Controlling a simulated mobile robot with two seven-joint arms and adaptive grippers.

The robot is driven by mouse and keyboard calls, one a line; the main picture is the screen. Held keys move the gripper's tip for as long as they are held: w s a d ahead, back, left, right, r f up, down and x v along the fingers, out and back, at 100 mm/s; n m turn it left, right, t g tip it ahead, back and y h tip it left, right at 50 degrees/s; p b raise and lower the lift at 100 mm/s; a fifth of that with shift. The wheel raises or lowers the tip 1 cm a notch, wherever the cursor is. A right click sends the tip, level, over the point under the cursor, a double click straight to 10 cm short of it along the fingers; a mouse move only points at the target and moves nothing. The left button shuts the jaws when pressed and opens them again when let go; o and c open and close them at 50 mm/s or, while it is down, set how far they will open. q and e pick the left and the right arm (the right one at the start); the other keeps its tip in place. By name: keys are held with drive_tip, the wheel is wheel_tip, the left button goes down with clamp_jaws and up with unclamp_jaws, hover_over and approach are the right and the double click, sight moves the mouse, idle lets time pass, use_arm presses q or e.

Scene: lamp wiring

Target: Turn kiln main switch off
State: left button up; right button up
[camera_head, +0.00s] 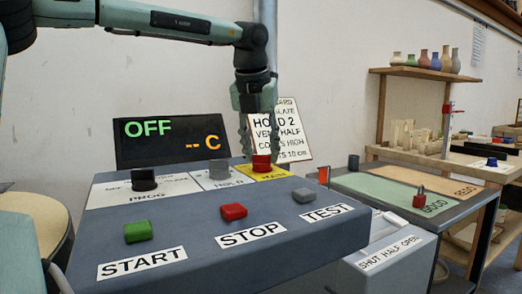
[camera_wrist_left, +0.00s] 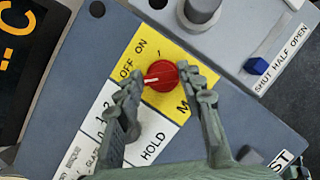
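The kiln main switch is a red round knob (camera_head: 261,162) on a yellow plate (camera_head: 264,174) at the console's back right. In the left wrist view the knob (camera_wrist_left: 168,74) has a white pointer line aimed left, towards the OFF side of the OFF/ON lettering (camera_wrist_left: 133,58). My left gripper (camera_head: 257,148) points down just above the knob. In the left wrist view its fingers (camera_wrist_left: 166,88) are spread, one on each side of the knob; contact is unclear. The display (camera_head: 160,136) reads OFF in green and "-- C" in orange. My right gripper is not seen.
The console has a green START button (camera_head: 138,231), a red STOP button (camera_head: 233,211) and a grey TEST button (camera_head: 304,195). Black (camera_head: 143,180) and grey (camera_head: 218,169) knobs sit left of the yellow plate. A white sign (camera_head: 281,130) stands behind.

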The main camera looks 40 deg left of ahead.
use_arm(q)
drive_tip(key=o, duration=0.3)
drive_tip(key=v, duration=1.2)
drive_tip(key=shift+d, duration=0.1)
idle(0.3)
